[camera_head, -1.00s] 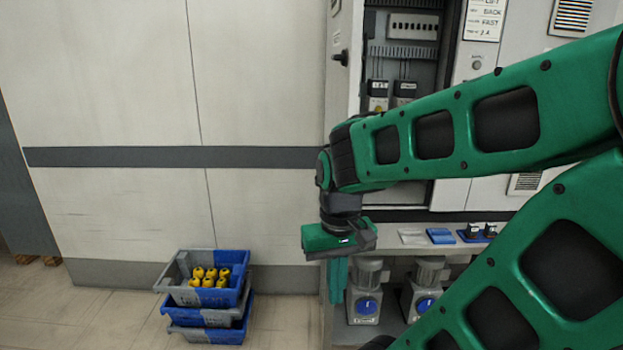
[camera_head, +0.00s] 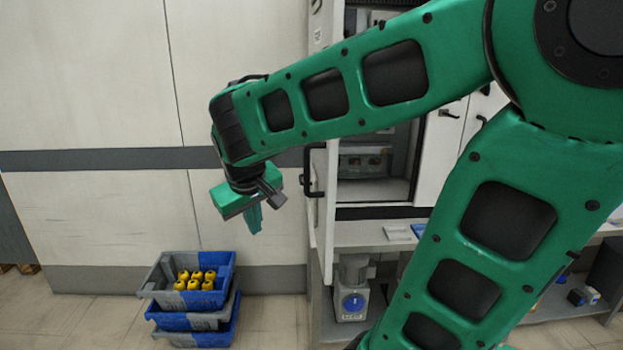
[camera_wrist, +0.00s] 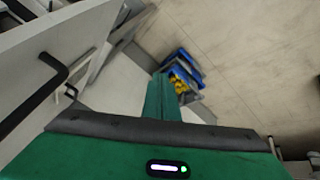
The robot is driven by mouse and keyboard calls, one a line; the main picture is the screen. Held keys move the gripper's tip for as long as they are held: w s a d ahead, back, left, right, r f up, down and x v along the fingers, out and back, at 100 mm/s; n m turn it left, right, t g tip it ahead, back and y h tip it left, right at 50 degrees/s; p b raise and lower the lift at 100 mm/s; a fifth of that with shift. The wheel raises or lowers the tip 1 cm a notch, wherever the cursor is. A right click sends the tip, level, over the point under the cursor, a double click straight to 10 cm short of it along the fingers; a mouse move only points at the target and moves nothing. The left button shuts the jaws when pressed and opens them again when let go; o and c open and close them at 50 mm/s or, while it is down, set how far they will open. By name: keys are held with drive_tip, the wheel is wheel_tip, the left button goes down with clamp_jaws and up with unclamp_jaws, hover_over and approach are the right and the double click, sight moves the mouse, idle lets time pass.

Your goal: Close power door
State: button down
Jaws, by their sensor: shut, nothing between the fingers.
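The power door (camera_head: 325,215) of the cabinet stands open, seen nearly edge-on in the head view, with a black bar handle (camera_head: 309,172) on its left side. In the wrist view a pale panel (camera_wrist: 62,32) with a black handle (camera_wrist: 42,92) fills the upper left; it appears to be this door. My gripper (camera_head: 255,222) is shut and empty, pointing down to the left of the door and apart from the handle. Its green fingers (camera_wrist: 163,98) show in the wrist view. My arm hides much of the cabinet's upper part.
Stacked blue and grey crates (camera_head: 222,275) stand on the floor to the lower left, the top one holding yellow items (camera_head: 195,280). A shelf (camera_head: 365,235) juts out below the cabinet, with a grey device (camera_head: 353,285) underneath.

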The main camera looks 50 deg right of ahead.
drive_tip(key=s+d+r+m+g+h, duration=0.1)
drive_tip(key=d+r+m+g+h, duration=0.1)
drive_tip(key=d+r+m, duration=0.2)
drive_tip(key=s+d+r+m+g+h, duration=0.1)
drive_tip(key=d+r, duration=0.4)
drive_tip(key=r, duration=0.6)
drive_tip(key=s+m+g, duration=0.1)
drive_tip(key=m, duration=0.1)
drive_tip(key=shift+s+m+h, duration=0.3)
drive_tip(key=shift+m+h, duration=0.1)
